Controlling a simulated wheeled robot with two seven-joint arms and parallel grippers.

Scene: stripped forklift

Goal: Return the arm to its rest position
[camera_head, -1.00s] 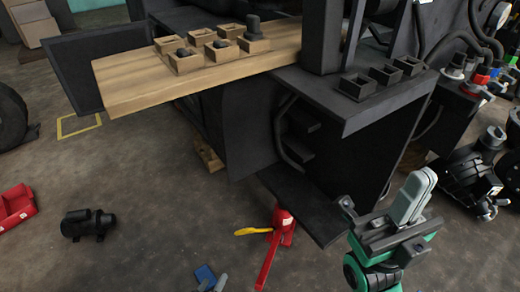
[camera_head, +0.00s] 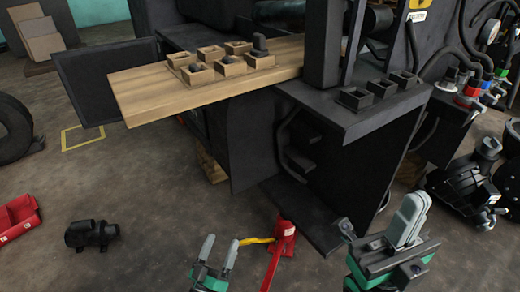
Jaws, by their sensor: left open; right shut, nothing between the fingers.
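My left gripper (camera_head: 220,252) is at the bottom centre, pointing up, with its two grey fingers apart and nothing between them. Its right finger is close to the yellow handle of a red jack (camera_head: 285,235) in the picture; I cannot tell whether they touch. My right gripper (camera_head: 410,220) is at the lower right, its grey fingers shut together with nothing between them. It stands in front of the forklift's dark lower step. The rest of both arms is cut off by the bottom edge.
A wooden board (camera_head: 150,102) carries several small bins, some holding dark parts. Several dark bins (camera_head: 355,98) sit on the black forklift ledge. A black motor (camera_head: 90,234) and red bin (camera_head: 18,217) lie on the floor at left. Bare floor lies between motor and forklift.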

